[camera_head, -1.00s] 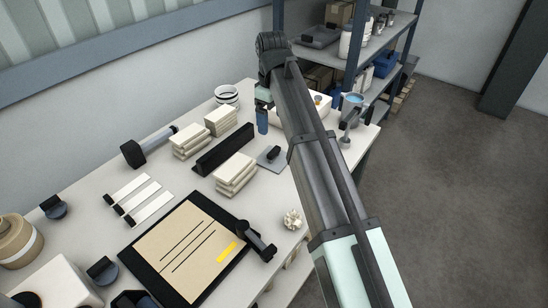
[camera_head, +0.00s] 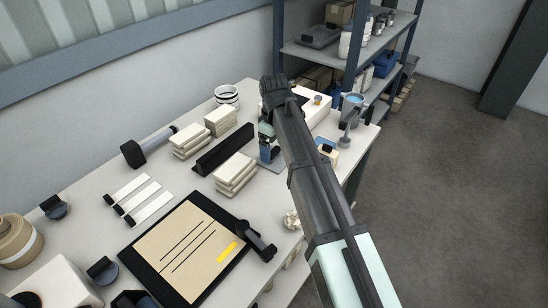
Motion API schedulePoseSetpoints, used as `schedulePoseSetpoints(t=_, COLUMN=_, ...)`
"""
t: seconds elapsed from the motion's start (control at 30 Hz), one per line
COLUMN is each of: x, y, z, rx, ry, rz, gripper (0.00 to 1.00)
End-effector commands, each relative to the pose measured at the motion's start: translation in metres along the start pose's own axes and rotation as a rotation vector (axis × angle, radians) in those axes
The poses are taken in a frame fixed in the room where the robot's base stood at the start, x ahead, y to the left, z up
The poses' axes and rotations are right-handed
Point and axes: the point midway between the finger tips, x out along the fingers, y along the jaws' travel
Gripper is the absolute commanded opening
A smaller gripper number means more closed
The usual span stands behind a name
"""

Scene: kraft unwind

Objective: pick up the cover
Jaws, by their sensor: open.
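The cover (camera_head: 272,168) appears to be the flat grey plate with a black knob, lying on the white table right of a stack of cream blocks. My gripper (camera_head: 268,155) is over the cover, its blue-grey fingers close around where the knob is. The gripper is open. It hides the knob and most of the plate, and I cannot tell whether the fingers touch it.
Cream block stacks (camera_head: 235,172) and a long black bar (camera_head: 223,150) stand just left of the gripper. A white box (camera_head: 318,106) stands behind my arm. A black-edged board (camera_head: 190,246) lies in front.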

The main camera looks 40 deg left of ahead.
Motion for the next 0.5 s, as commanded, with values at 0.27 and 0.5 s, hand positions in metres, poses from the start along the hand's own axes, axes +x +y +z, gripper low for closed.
schedulePoseSetpoints(t=0.27, x=0.02, y=0.0, z=0.0, rx=0.0, ry=0.0, rz=0.0, gripper=0.89)
schedulePoseSetpoints(t=0.5, x=0.019, y=0.0, z=0.0, rx=0.0, ry=0.0, rz=0.0, gripper=0.79)
